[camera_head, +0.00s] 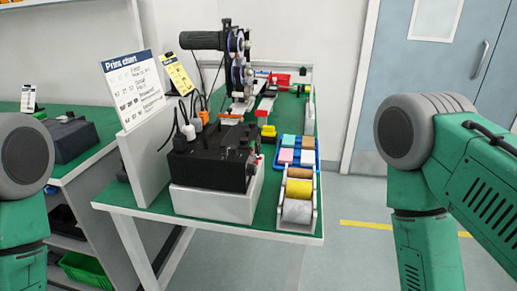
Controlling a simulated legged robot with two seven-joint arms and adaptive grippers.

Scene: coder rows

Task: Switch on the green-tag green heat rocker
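A black coder box (205,165) stands on a white block (215,203) near the front of the green-topped table. Its top carries small knobs and plugged cables, too small to tell apart. A small red part shows at its right end. I cannot make out a green tag or a green rocker on it. A second dark machine (72,140) sits on the table at the left, with a small green item beside it. No rocker can be read there either. Only green and grey links of my two arms show at the left and right edges; both grippers are out of view.
A print chart board (134,88) stands left of the box, a yellow card (178,73) behind it. A tape holder (297,210) and blue tray (309,158) with coloured blocks lie to the right. A reel machine (238,65) rises behind. Floor right of the table is clear.

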